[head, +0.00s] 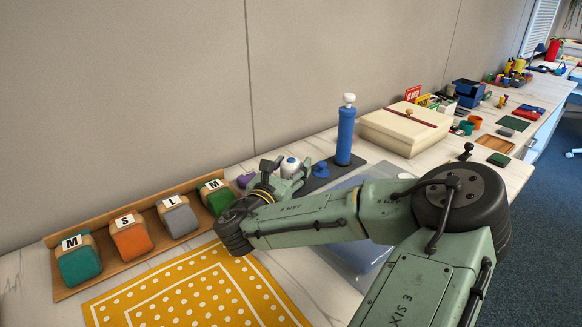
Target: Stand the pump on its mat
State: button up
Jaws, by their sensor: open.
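A tall blue cylinder with a white knob on top, which looks like the pump (345,136), stands upright near the wall in the head view. Its base is at the far right end of a dark grey mat (318,184); I cannot tell whether all of the base is on it. A small blue piece (320,170) is on the mat just left of the pump. My gripper (284,169) is open, left of the pump and apart from it. A white rounded object (290,165) shows at the fingers; I cannot tell whether it is between or behind them. My wrist hides part of the table.
A wooden rack (115,268) with several lettered coloured bags stands left along the wall. A yellow dotted cloth (195,292) lies in front. A translucent blue tray (352,262) is partly under my arm. A cream box (405,128) stands right of the pump, with clutter beyond.

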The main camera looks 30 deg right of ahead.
jog(key=shift+r, duration=0.1)
jog(key=shift+a+r, duration=0.1)
jog(key=b+v, duration=0.3)
jog(key=v, duration=0.7)
jog(key=shift+s+a, duration=0.25)
jog(key=shift+a, duration=0.1)
jog(key=shift+s+a, duration=0.35)
jog(key=shift+a, duration=0.05)
jog(key=shift+c, duration=0.5)
dwell(0.5)
